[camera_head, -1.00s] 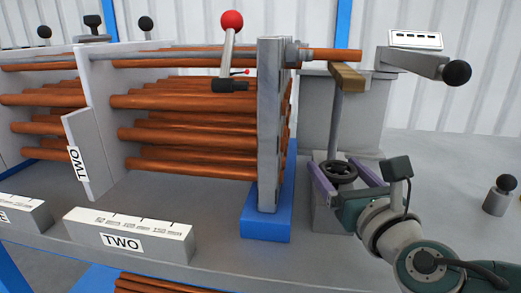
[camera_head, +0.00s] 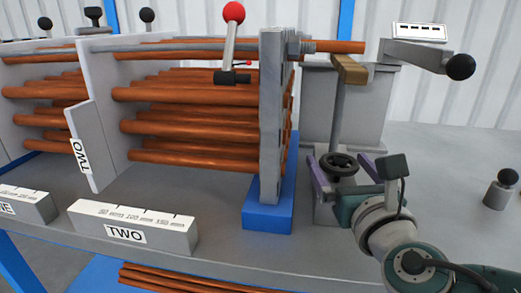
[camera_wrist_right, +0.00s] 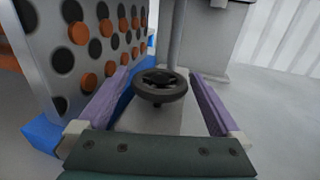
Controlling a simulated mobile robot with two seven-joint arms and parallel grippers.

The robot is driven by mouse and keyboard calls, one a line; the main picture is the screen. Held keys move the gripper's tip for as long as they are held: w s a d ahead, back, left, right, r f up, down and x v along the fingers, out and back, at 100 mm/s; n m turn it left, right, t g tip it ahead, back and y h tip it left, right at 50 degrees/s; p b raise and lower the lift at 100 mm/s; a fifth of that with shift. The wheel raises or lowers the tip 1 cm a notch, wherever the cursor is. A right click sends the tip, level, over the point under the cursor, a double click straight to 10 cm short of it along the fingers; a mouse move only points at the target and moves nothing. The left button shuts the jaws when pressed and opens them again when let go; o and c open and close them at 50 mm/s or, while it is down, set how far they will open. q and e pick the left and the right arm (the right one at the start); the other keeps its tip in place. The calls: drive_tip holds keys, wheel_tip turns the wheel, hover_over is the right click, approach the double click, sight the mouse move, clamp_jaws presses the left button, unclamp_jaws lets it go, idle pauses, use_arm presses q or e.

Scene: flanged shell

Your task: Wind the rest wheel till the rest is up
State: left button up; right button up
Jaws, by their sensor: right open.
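The rest wheel (camera_head: 339,164) is a small dark handwheel on a grey block at the foot of a thin post. It also shows in the right wrist view (camera_wrist_right: 160,87). The rest (camera_head: 349,69) is a brown block on top of the post, just under the end of a copper tube (camera_head: 338,47); I cannot tell whether they touch. My right gripper (camera_head: 342,172) is open, its purple fingers on either side of the wheel. In the right wrist view there is a gap between the wheel and each finger. My left gripper is not in view.
A grey perforated plate (camera_head: 271,120) on a blue foot (camera_head: 269,218) stands close left of the wheel, with copper tubes behind it. A grey arm with a black ball (camera_head: 460,67) overhangs at right. A small knobbed weight (camera_head: 501,190) stands on clear bench.

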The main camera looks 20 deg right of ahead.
drive_tip(key=p+v, duration=0.1)
drive_tip(key=v, duration=0.8)
drive_tip(key=shift+s, duration=0.1)
